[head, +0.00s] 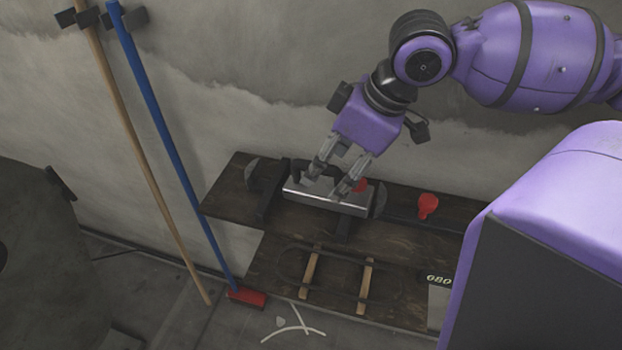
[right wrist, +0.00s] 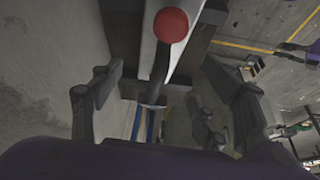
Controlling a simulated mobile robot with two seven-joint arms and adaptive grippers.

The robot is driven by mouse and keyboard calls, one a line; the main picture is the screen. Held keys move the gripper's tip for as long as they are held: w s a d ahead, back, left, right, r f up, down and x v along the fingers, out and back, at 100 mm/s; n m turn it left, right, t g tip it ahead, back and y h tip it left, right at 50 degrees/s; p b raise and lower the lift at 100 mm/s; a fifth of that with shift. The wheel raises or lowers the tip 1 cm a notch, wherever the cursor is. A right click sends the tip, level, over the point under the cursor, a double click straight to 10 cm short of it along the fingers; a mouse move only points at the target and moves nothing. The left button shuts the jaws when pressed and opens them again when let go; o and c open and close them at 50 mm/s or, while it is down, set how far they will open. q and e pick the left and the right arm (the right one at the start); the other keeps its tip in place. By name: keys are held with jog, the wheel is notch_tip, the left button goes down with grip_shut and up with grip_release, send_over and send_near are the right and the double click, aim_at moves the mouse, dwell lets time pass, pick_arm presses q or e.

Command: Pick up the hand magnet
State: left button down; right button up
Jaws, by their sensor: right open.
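The hand magnet (head: 327,199) is a silver bar that lies on a dark wooden shelf by the wall. In the right wrist view its pale bar (right wrist: 150,58) carries a dark handle with a red knob (right wrist: 171,25). My right gripper (head: 332,180) is just above the magnet in the head view, fingers pointing down and apart. In the right wrist view the fingers of my right gripper (right wrist: 163,100) stand to either side of the handle. I cannot tell whether they touch it. My left gripper is not clearly in view.
The dark wooden shelf (head: 228,200) also bears a red piece (head: 428,205) to the right. A lower board (head: 335,290) holds two light wooden strips. A blue pole (head: 165,130) and a wooden pole (head: 130,130) lean on the wall at left.

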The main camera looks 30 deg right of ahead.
aim_at(317, 185)
jog(key=b+x, duration=0.2)
jog(key=x, duration=0.1)
jog(key=shift+s+f, duration=0.1)
jog(key=shift+f, duration=0.25)
jog(key=b+x, duration=0.2)
jog(key=x, duration=0.1)
jog(key=shift+w+a+f, duration=0.1)
jog(key=shift+w+a, duration=0.05)
jog(key=shift+w, duration=0.35)
pick_arm(q)
jog(key=shift+g, duration=0.3)
jog(key=f, duration=0.1)
jog(key=s+f, duration=0.1)
jog(key=f, duration=0.1)
jog(key=s+f, duration=0.1)
jog(key=f, duration=0.1)
jog(key=shift+s+f, duration=0.1)
jog(key=shift+s, duration=0.1)
pick_arm(e)
grip_shut()
